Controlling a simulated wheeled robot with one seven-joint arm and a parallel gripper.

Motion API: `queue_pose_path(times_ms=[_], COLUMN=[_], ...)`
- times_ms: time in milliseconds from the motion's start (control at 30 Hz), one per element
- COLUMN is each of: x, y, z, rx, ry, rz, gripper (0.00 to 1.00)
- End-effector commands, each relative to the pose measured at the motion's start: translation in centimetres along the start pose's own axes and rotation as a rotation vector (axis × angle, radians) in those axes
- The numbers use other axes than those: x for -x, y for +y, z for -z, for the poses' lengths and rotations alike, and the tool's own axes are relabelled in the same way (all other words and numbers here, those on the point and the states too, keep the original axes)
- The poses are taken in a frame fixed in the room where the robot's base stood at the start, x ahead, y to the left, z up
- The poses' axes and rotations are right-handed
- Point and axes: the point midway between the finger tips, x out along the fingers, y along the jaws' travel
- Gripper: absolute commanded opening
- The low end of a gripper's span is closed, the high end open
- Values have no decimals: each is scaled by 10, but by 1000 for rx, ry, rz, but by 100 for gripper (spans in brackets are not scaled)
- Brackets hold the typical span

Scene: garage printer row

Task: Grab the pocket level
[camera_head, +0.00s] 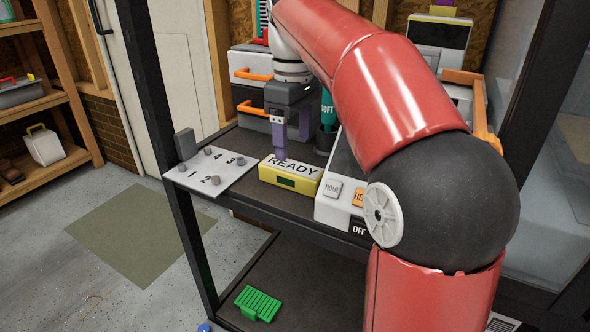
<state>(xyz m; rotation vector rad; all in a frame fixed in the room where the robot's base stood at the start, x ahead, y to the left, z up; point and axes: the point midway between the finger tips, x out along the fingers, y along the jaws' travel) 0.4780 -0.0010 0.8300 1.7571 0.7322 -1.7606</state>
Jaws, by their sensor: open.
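A yellow block with a dark green window in its front (285,182) fits the pocket level best. It lies on the dark shelf top, and a white surface marked READY shows on or just behind its top; I cannot tell which. My gripper (292,149) points down over the block's back part with its purple fingers apart. The nearer fingertip overlaps the READY surface in the picture; contact cannot be told. Nothing shows between the fingers.
Left of the block is a white panel (196,179) with numbered knobs. Right of it is a white console (330,211) with HOME and OFF labels. A dark cup (326,139) stands behind. A green ribbed item (258,303) lies on the lower shelf. My red arm hides the right side.

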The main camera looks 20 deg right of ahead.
Motion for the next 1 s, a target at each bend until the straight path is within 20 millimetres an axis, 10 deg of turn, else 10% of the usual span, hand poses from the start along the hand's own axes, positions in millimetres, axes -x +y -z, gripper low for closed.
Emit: queue_pose_path(times_ms=[500,800,1000], x=[-68,-72,-71], y=[1,1,1], z=[4,4,4], rx=[-2,-2,-2], ry=[0,2,1], rz=[0,-2,-1], gripper=[71,71,46])
